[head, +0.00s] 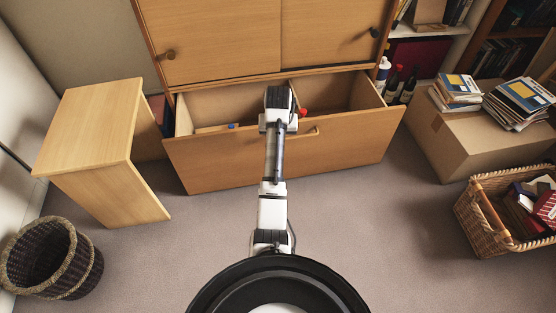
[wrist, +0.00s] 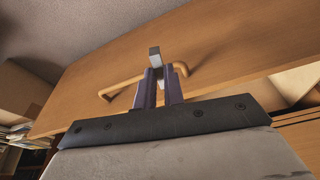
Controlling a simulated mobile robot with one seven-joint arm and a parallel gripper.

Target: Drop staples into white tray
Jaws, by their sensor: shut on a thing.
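My gripper (wrist: 164,72) is shut on a small grey block (wrist: 154,55), which looks like the staples and sticks out past the fingertips. In the wrist view the wooden drawer front and its curved handle (wrist: 118,88) lie behind the fingers; I cannot tell whether the fingers touch the handle. In the head view my arm reaches to the open drawer (head: 225,160), and my fingers are hidden behind the wrist. I see no white tray in either view.
The drawer holds a flat tan item (head: 212,128) and a red-topped item (head: 302,112). A wooden side table (head: 95,120) and wicker bin (head: 50,262) stand left. A cardboard box (head: 455,140) and basket (head: 490,225) stand right. The carpet between is clear.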

